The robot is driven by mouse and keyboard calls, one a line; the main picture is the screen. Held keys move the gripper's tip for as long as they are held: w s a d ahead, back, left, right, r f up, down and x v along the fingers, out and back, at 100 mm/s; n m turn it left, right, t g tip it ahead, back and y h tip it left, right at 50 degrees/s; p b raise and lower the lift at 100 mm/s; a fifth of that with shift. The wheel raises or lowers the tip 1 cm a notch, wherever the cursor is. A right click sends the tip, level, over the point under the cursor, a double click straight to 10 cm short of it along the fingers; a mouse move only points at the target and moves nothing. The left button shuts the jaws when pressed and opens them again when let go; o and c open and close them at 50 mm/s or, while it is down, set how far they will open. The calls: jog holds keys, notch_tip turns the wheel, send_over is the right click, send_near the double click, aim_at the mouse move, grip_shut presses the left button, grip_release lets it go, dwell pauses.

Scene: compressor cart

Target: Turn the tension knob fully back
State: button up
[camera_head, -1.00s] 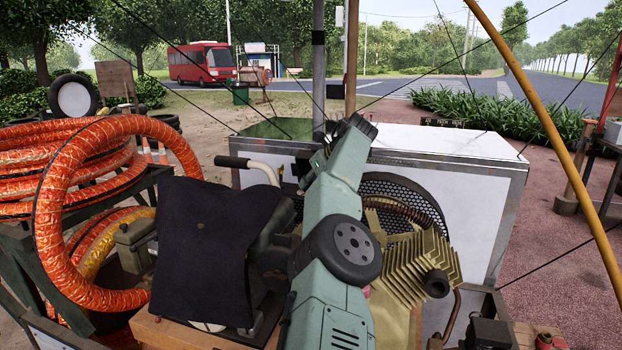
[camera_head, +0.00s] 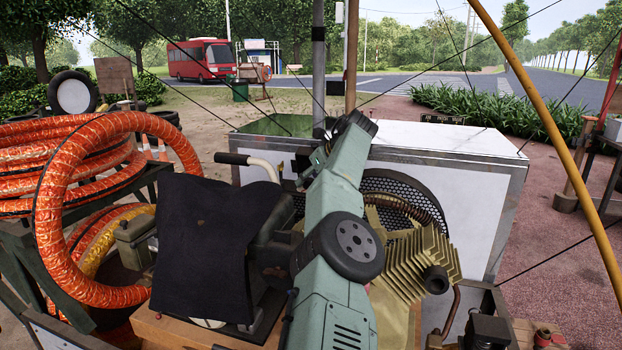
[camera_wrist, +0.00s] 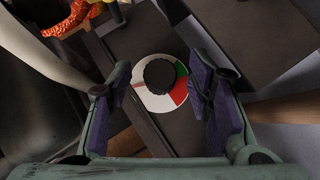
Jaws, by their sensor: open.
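The tension knob (camera_wrist: 160,75) is a round black knob in the wrist view. It sits over a round dial plate (camera_wrist: 148,100) with white, red and green sectors, on a dark bar-like surface. My gripper (camera_wrist: 160,68) is open, with one purple-padded finger on each side of the knob. Gaps show between the pads and the knob; I cannot tell how far the fingertips are above it. The knob's angle is hard to read because no pointer mark shows.
A pale curved lever (camera_head: 264,166) with a black grip stands left of my arm. A dark cloth (camera_head: 207,240) hangs beside it. The finned compressor head (camera_head: 415,265) is close on the right. Orange hose coils (camera_head: 60,240) lie left, and a white cabinet (camera_head: 465,190) stands behind.

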jog(key=v, duration=1.2)
